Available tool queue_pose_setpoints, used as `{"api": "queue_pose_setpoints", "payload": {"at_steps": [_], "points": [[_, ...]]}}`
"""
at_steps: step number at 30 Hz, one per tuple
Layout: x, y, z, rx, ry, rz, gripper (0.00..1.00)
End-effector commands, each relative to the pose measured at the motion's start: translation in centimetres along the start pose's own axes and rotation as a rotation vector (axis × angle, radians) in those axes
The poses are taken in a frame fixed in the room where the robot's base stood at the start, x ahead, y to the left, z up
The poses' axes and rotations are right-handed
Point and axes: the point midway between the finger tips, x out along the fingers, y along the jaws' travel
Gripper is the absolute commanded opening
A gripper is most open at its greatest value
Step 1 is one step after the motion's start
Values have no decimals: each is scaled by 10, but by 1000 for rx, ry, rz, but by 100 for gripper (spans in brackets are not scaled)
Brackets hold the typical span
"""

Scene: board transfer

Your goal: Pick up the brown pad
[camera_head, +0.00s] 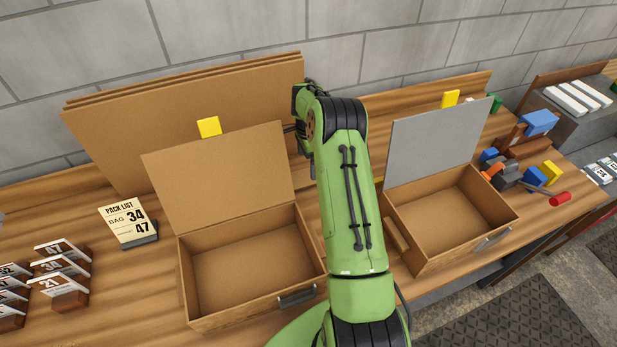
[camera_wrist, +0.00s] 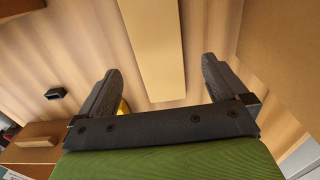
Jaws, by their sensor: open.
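In the wrist view my gripper (camera_wrist: 161,66) is open, with its two dark fingers wide apart. A long, plain tan-brown slab (camera_wrist: 152,45) shows in the gap between them, over striped wood, and may be the brown pad. Neither finger touches it in the picture; how far beyond the fingertips it lies I cannot tell. In the head view my green arm hides the gripper and what is under it. A small brown strip (camera_head: 396,236) shows at the left wall of the right box; whether it is a separate piece I cannot tell.
An open cardboard box (camera_head: 187,284) stands left of my arm, and a grey-lidded box (camera_head: 415,268) right of it. Large brown boards (camera_head: 110,140) lean on the wall. A pack list card (camera_head: 128,222) and number blocks stand left; tools and coloured blocks (camera_head: 540,122) lie right.

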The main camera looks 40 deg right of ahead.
Motion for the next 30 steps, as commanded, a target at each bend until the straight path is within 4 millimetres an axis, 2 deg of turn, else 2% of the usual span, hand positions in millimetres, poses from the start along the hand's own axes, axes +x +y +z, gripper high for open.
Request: {"api": "queue_pose_setpoints", "payload": {"at_steps": [10, 18, 28, 30], "points": [[53, 1, -1, 0, -1, 2, 100], [58, 0, -1, 0, 1, -1, 98], [58, 0, -1, 0, 0, -1, 48], [58, 0, -1, 0, 0, -1, 45]]}}
